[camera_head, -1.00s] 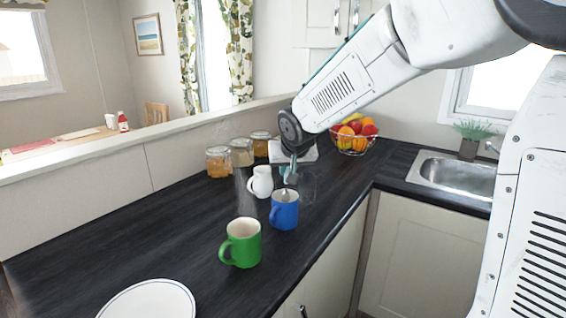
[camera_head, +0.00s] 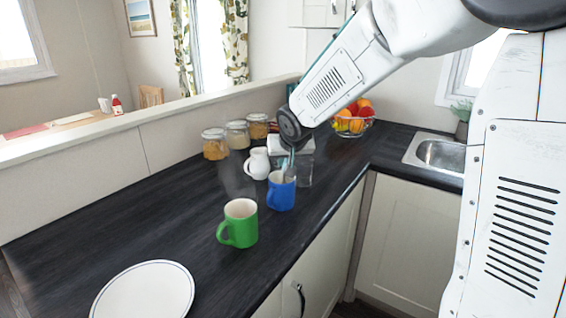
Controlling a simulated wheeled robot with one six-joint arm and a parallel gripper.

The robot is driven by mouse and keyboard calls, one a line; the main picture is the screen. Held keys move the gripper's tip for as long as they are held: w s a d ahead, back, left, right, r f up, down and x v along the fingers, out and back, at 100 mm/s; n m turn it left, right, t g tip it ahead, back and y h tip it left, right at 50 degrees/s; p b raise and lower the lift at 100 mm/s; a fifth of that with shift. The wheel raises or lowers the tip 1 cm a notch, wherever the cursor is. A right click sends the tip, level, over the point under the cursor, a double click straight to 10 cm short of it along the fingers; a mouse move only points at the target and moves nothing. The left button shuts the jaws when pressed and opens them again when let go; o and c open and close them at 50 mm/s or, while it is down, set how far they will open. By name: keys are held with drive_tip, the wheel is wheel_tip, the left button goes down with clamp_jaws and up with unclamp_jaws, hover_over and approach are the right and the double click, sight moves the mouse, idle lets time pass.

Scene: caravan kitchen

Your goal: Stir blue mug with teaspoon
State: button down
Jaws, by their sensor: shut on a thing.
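The blue mug (camera_head: 281,194) stands upright on the dark counter, behind and to the right of the green mug. My gripper (camera_head: 289,168) is directly above it, pointing down, partly hidden by my arm. The gripper is shut on the teaspoon (camera_head: 284,180), of which only a small part shows at the mug's opening. The spoon's lower end is hidden inside the mug, so I cannot tell how deep it sits.
A green mug (camera_head: 238,223) and a white plate (camera_head: 145,290) stand nearer. Several glass jars (camera_head: 237,135) line the wall. A fruit bowl (camera_head: 354,124) and sink (camera_head: 437,158) are to the right. The left counter is clear.

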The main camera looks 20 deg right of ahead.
drive_tip(key=shift+s+d, duration=0.1)
drive_tip(key=shift+s, duration=0.05)
wheel_tip(320, 180, up, 10)
drive_tip(key=a, duration=0.1)
drive_tip(key=shift+s+r, duration=0.25)
drive_tip(key=shift+s, duration=0.15)
idle(2.8)
